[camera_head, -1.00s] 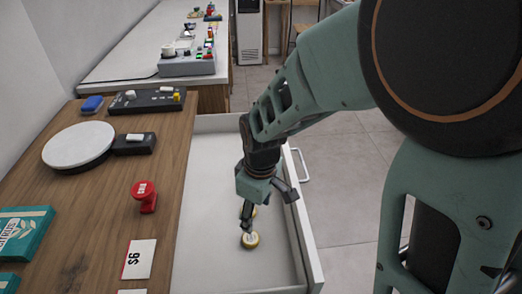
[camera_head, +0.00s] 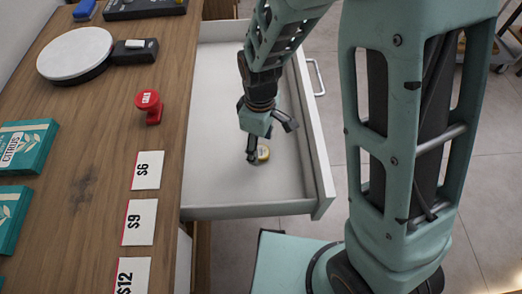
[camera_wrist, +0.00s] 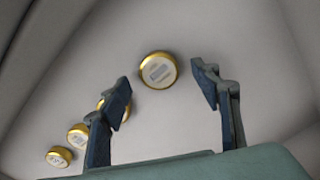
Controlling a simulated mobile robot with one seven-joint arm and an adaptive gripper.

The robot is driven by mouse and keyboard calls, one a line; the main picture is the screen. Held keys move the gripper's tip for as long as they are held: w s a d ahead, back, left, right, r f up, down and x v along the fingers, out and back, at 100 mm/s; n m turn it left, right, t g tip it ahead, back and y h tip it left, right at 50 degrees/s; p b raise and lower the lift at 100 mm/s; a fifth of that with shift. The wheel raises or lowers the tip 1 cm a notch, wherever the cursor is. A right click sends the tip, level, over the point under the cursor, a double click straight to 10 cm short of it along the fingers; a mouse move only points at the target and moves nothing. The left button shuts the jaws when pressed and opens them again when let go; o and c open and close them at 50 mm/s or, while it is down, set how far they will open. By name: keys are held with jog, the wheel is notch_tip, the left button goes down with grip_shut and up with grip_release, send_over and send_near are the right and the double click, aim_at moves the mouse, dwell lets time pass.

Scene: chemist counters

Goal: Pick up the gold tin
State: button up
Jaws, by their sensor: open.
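Gold tins with pale labelled lids lie on the floor of the open white drawer. In the wrist view one gold tin (camera_wrist: 158,71) lies ahead, between the lines of my two fingers and just beyond their tips. Several more gold tins (camera_wrist: 77,136) run down to the left, one partly hidden behind the left finger.
The drawer (camera_head: 245,212) has raised walls close around my gripper. The wooden counter (camera_head: 95,120) on the left holds a red stamp (camera_head: 150,105), price cards (camera_head: 147,170), teal boxes (camera_head: 22,146) and a round white-topped disc (camera_head: 76,53). Bare floor lies to the right.

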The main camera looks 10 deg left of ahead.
notch_tip(320, 180, down, 2)
jog(key=shift+f, duration=0.1)
jog(key=c, duration=1.2)
jog(key=shift+o, duration=0.2)
jog(key=shift+r, duration=0.2)
